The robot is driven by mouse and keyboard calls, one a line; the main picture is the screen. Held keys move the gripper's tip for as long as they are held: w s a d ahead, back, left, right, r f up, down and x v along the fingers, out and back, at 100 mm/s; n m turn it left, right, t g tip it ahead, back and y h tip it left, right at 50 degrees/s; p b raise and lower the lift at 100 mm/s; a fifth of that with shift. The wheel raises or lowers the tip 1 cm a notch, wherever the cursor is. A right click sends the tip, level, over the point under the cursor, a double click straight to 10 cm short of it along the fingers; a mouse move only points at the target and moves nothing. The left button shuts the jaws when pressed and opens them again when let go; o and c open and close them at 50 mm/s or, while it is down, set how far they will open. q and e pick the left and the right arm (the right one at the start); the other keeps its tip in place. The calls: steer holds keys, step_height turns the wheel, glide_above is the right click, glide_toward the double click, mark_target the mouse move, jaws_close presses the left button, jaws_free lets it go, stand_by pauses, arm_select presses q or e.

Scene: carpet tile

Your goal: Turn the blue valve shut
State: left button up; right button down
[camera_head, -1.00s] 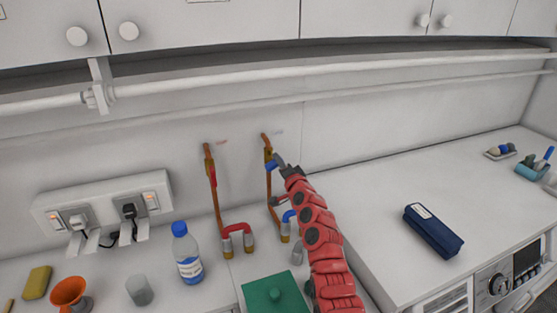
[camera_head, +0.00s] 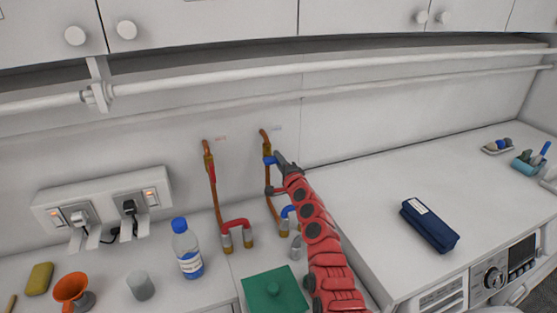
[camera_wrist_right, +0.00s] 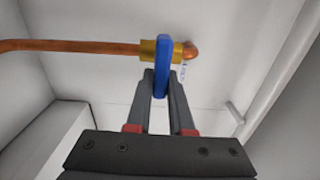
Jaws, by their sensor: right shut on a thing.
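The blue valve handle (camera_head: 269,160) sits on a brass valve body (camera_head: 266,149) on the right copper pipe (camera_head: 268,178) against the wall. In the right wrist view the blue handle (camera_wrist_right: 162,68) stands across the copper pipe (camera_wrist_right: 80,46), in front of the brass body (camera_wrist_right: 147,50). My right gripper (camera_head: 278,158) reaches in from below right. Its fingertips (camera_wrist_right: 160,88) are shut on the lower end of the blue handle. My left gripper does not show.
A second copper pipe with a red valve (camera_head: 209,160) stands to the left. A navy case (camera_head: 430,226) lies on the right counter, which is mostly clear.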

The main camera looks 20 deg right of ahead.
steer(key=shift+f, duration=0.1)
steer(key=c, duration=0.8)
jaws_free()
steer(key=shift+s, duration=0.1)
steer(key=shift+s, duration=0.25)
steer(key=s+b, duration=0.3)
steer(key=s, duration=1.3)
steer(key=shift+s+d, duration=0.35)
steer(key=shift+s, duration=0.05)
